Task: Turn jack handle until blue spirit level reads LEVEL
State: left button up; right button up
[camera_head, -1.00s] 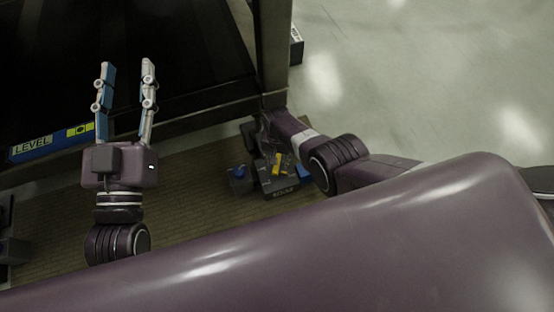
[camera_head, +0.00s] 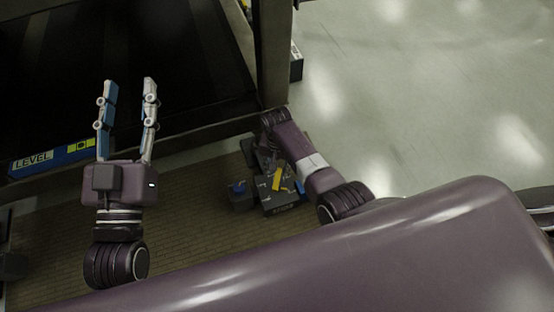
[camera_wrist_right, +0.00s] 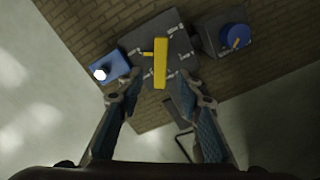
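The blue spirit level (camera_head: 52,158), marked LEVEL, lies along the front edge of the dark frame at left; its yellow-green vial window shows, but the bubble is too small to read. A yellow handle (camera_head: 277,178) sits on a dark grey jack box (camera_head: 279,199). In the right wrist view the yellow handle (camera_wrist_right: 160,63) stands just beyond and between the fingertips. My right gripper (camera_wrist_right: 159,92) is open and empty, apart from the handle. My left gripper (camera_head: 129,84) is open and empty, in front of the dark frame.
A blue knob (camera_head: 239,188) on a grey block is beside the jack; it also shows in the right wrist view (camera_wrist_right: 234,38). A dark frame post (camera_head: 273,55) rises behind. Pale floor is clear at right.

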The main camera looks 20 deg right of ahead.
notch_tip(320, 180, up, 5)
jog(key=shift+s+r, duration=0.1)
jog(key=shift+r, duration=0.1)
dwell(0.5)
